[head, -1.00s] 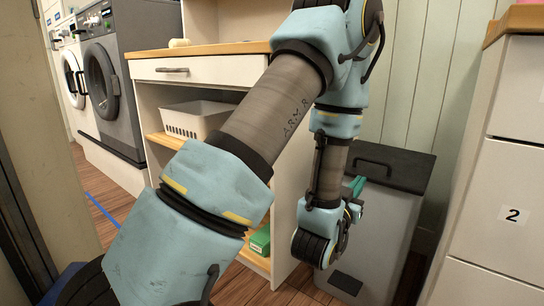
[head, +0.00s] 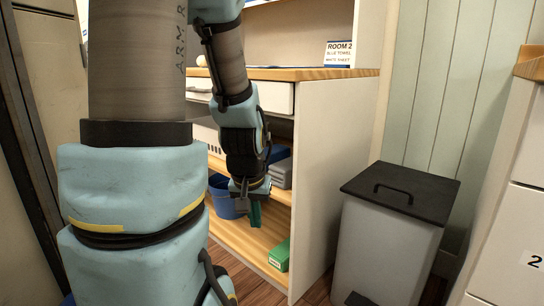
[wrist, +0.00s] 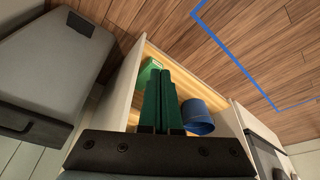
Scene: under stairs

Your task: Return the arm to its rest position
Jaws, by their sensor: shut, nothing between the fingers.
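My gripper (head: 254,215) hangs from my arm in front of the open shelves of the white cabinet (head: 325,170). In the wrist view my gripper's two green fingers (wrist: 164,78) lie side by side, shut, with nothing between them. In the head view my large upper arm fills the left side and hides part of the cabinet.
A blue bucket (head: 222,198), a green box (head: 279,255) and grey folded cloth (head: 280,170) are on the cabinet's shelves. A grey bin with a dark lid (head: 395,215) stands to the right. A drawer unit (head: 515,200) is at the right edge. Blue tape (wrist: 235,60) marks the wooden floor.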

